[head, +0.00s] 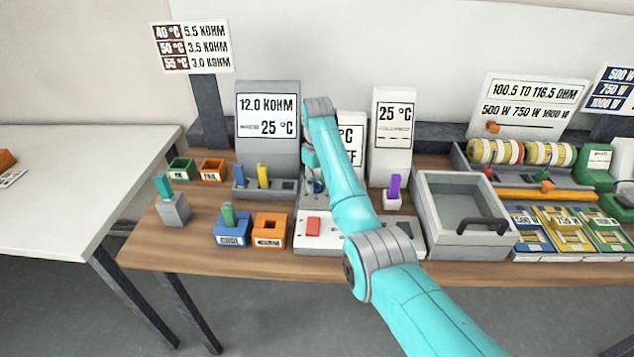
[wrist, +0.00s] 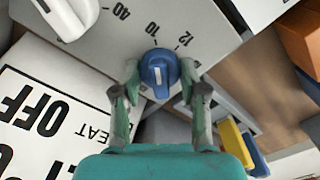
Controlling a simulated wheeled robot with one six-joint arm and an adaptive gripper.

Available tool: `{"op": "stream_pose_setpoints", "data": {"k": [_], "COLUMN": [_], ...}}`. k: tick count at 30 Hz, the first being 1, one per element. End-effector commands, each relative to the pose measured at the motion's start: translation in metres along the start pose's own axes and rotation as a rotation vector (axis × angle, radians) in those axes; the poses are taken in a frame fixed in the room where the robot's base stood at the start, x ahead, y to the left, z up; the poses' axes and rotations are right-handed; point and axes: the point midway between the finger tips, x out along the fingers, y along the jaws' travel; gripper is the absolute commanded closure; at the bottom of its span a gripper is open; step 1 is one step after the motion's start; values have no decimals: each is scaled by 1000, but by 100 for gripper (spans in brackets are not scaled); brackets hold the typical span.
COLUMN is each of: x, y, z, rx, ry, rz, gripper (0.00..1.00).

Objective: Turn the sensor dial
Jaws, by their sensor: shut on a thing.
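A white line on the dial's face is visible. My gripper (wrist: 159,82) has its two fingers on either side of the dial and is shut on it. The grey meter display (head: 267,115) left of my arm reads 12.0 KOHM and 25 °C.
A white knob (wrist: 68,14) and a heat display reading OFF (wrist: 40,115) are close to my gripper. A reference sign (head: 192,46) stands at the back left. A grey open tray (head: 432,215) and a 25 °C display (head: 391,150) are right of my arm.

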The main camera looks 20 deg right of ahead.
Motion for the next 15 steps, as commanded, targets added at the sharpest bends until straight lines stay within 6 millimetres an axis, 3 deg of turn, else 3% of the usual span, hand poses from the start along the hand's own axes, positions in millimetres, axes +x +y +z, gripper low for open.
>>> {"op": "stream_pose_setpoints", "data": {"k": [15], "x": [1], "y": [0], "z": [0], "rx": [375], "ry": [-1], "rz": [0], "gripper": [92]}}
